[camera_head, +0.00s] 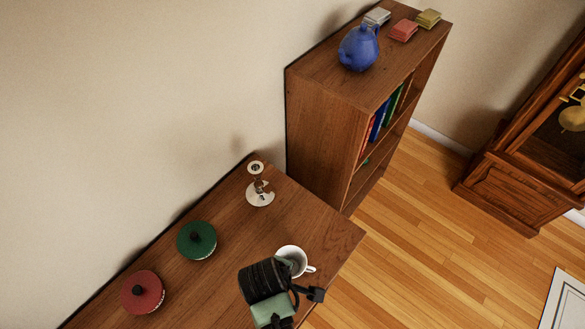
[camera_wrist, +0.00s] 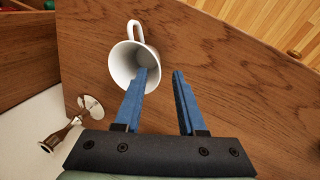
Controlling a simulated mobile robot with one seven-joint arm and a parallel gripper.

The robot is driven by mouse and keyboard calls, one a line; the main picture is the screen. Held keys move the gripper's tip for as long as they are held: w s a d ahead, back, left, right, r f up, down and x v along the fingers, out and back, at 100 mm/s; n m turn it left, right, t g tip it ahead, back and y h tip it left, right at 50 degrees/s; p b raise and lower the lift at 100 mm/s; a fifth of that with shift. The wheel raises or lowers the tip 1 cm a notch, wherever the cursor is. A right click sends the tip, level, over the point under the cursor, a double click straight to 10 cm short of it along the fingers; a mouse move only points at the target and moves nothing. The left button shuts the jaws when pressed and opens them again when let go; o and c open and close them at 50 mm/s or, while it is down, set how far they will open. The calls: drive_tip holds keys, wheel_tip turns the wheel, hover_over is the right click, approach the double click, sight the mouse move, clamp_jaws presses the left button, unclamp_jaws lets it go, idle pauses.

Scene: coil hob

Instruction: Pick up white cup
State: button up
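The white cup (camera_head: 293,252) stands on the brown wooden table (camera_head: 318,227) near its right edge in the head view, its handle to the right. In the wrist view the cup (camera_wrist: 122,60) is at upper left, its open mouth facing the camera and its handle towards the top. My gripper (camera_wrist: 162,72) is open, with two blue fingers apart. The left finger's tip overlaps the cup's mouth and right rim; the right finger is outside the cup, to its right. I cannot tell whether either touches it. In the head view my wrist hides the cup's lower left.
A bookcase (camera_head: 325,130) with a blue teapot (camera_head: 358,48) on top stands beyond the table. Table right of the cup is bare.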

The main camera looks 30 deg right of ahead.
sight(296, 266)
drive_tip(key=shift+x, duration=2.35)
drive_tip(key=shift+w+d, duration=0.1)
clamp_jaws()
